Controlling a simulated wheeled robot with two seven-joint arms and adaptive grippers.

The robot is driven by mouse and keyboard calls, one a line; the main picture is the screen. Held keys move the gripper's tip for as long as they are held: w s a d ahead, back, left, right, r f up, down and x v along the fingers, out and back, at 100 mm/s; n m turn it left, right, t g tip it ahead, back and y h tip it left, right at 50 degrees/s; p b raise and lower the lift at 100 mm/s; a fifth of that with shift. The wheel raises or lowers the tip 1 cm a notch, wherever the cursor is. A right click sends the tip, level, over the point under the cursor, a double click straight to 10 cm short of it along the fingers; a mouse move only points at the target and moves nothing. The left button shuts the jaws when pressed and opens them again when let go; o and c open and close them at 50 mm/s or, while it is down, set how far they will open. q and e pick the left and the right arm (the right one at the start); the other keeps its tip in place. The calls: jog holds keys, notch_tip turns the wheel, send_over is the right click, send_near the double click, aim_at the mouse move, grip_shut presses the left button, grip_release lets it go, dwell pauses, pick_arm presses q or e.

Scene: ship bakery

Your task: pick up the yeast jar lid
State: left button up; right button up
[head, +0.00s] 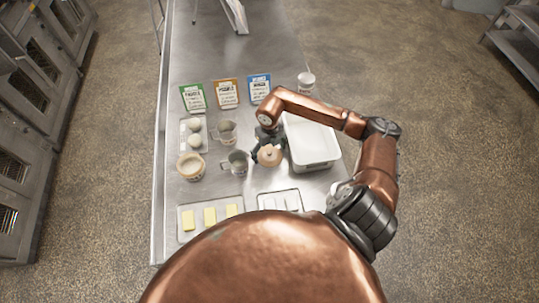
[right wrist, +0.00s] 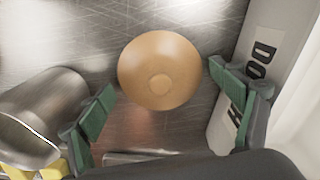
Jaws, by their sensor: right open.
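The yeast jar lid (head: 269,155) appears as a round, light-brown disc with a small knob on top. It shows whole near the middle of the right wrist view (right wrist: 159,70). I cannot tell whether it lies on the steel table or on something low. My right gripper (head: 267,146) is over it, open and empty. In the right wrist view, the green-padded fingers of the right gripper (right wrist: 160,85) stand apart, one on each side of the lid, with gaps between. My left gripper is not in view.
A white lettered tub (head: 316,146) stands close right of the lid, and a metal cup (head: 236,162) close left. Another metal cup (head: 224,131), a filled open jar (head: 190,166), a butter tray (head: 186,236) and upright cards (head: 227,93) surround them. The far table is mostly clear.

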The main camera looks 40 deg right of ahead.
jog(key=c, duration=1.1)
jog(key=shift+s, duration=0.15)
jog(key=c, duration=0.5)
jog(key=shift+f, duration=0.1)
